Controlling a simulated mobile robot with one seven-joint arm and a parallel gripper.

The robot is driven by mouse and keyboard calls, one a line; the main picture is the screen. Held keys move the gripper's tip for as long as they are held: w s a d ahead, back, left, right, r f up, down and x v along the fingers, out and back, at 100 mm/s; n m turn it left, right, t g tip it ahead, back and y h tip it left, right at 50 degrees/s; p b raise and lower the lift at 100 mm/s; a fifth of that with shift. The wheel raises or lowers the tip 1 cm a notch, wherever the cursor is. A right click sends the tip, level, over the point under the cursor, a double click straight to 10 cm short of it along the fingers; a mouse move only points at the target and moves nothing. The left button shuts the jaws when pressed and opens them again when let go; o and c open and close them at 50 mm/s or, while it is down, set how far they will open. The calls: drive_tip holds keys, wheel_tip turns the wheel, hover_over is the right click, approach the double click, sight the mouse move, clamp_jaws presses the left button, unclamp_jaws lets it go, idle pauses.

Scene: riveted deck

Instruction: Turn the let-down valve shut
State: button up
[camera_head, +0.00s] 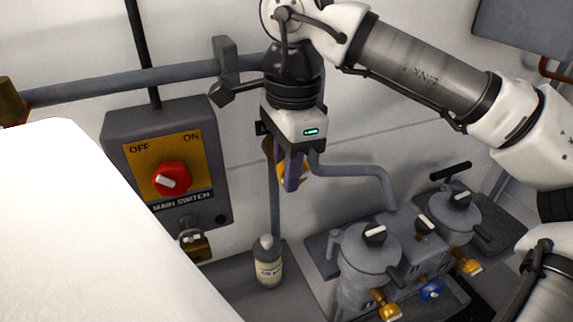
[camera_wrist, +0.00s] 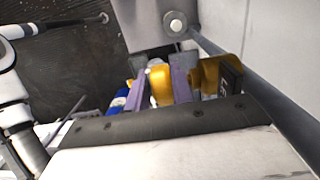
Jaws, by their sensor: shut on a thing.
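A yellow valve handle (camera_head: 300,175) is on the grey pipework by the wall, mostly hidden behind my gripper in the head view. My gripper (camera_head: 291,180) points down there with its purple fingers close together. In the wrist view my gripper (camera_wrist: 160,88) has one finger on each side of the yellow handle (camera_wrist: 160,84) and is shut on it. A brass-coloured piece (camera_wrist: 210,76) shows just right of the fingers. No label on this valve is readable, and its exact turn angle cannot be told.
A main switch box (camera_head: 165,165) with a red knob and a padlock (camera_head: 195,246) is left on the wall. A bottle (camera_head: 267,262) stands below my gripper. Grey pots (camera_head: 369,270) with black knobs, small yellow valves and a blue one (camera_head: 432,290) stand right.

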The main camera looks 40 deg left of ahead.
drive_tip(key=shift+w+g, duration=0.1)
drive_tip(key=shift+g, duration=0.3)
drive_tip(key=shift+r, duration=0.1)
drive_tip(key=o, duration=1)
drive_tip(key=r, duration=0.4)
drive_tip(key=w+r, duration=0.1)
drive_tip(key=r, duration=0.8)
drive_tip(key=shift+w+d+r, duration=0.3)
drive_tip(key=shift+d+r, duration=0.05)
drive_tip(key=shift+d, duration=0.05)
